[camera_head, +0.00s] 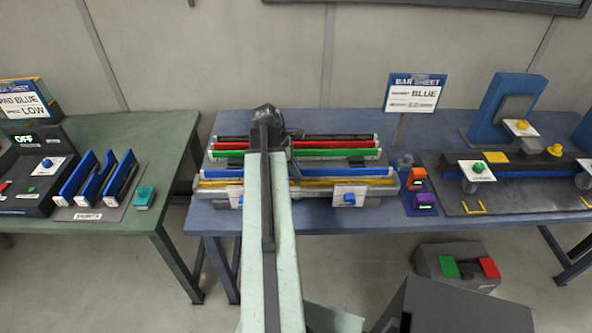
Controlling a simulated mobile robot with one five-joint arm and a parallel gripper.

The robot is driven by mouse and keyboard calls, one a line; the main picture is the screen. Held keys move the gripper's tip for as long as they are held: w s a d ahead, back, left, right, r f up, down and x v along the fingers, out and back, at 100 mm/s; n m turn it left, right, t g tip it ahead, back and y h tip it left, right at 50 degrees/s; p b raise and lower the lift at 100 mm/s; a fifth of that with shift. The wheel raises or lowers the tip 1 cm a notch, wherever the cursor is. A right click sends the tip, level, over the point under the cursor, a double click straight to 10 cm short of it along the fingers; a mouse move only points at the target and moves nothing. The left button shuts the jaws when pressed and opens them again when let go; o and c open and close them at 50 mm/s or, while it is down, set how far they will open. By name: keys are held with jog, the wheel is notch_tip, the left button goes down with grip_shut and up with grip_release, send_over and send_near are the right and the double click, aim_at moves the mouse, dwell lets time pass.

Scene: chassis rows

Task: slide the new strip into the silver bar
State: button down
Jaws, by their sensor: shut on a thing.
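A rack (385,186) of pale silver-grey rails stands on the blue table, behind and to both sides of my arm. Long strips lie along it: black (330,137), red (335,143), green (330,152), yellow (345,182) and blue (222,174). I cannot tell which rail is the silver bar or which strip is the new one. My arm reaches over the rack and hides part of it. My gripper's jaws are hidden behind the arm's dark far end, and so is anything in them.
A green table (172,130) is at left, across a gap.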

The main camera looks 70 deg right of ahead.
jog(key=shift+f, duration=0.2)
jog(key=c, duration=1.4)
grip_release()
jog(key=shift+r, duration=0.1)
jog(key=p+v, duration=0.6)
jog(key=v, duration=0.1)
jog(key=shift+s+d+r+p, duration=0.1)
jog(key=shift+p, duration=0.25)
jog(key=shift+r+p, duration=0.35)
jog(key=shift+w+f, duration=0.1)
jog(key=shift+w, duration=0.15)
